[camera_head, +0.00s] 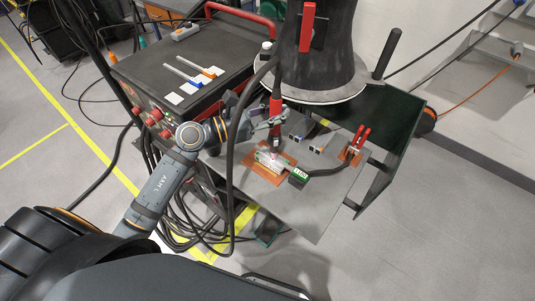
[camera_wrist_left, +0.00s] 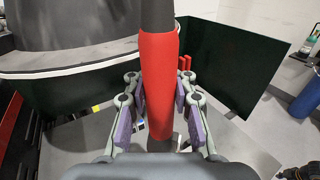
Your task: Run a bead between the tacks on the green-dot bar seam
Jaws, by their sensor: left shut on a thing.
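My left gripper (camera_head: 268,122) is shut on the red sleeve of a welding torch (camera_head: 276,104). In the left wrist view the torch (camera_wrist_left: 158,70) stands nearly upright between the purple-padded fingers (camera_wrist_left: 157,95). Its lower end points down at a small light-coloured bar workpiece (camera_head: 272,163) on a copper-coloured plate (camera_head: 258,174). The tip looks very close to the bars; I cannot tell whether it touches. A green-and-white labelled block (camera_head: 299,177) sits at the workpiece's right end. The tacks, the seam and a green dot are too small to tell. My right gripper is out of view.
The grey table (camera_head: 322,205) has bare room at its front right. A red-handled clamp (camera_head: 359,142) and small metal bars (camera_head: 318,142) stand nearby. A large dark cylinder (camera_head: 325,50) rises behind, with a dark green screen (camera_head: 400,120) at right. A black cable loops near my left wrist.

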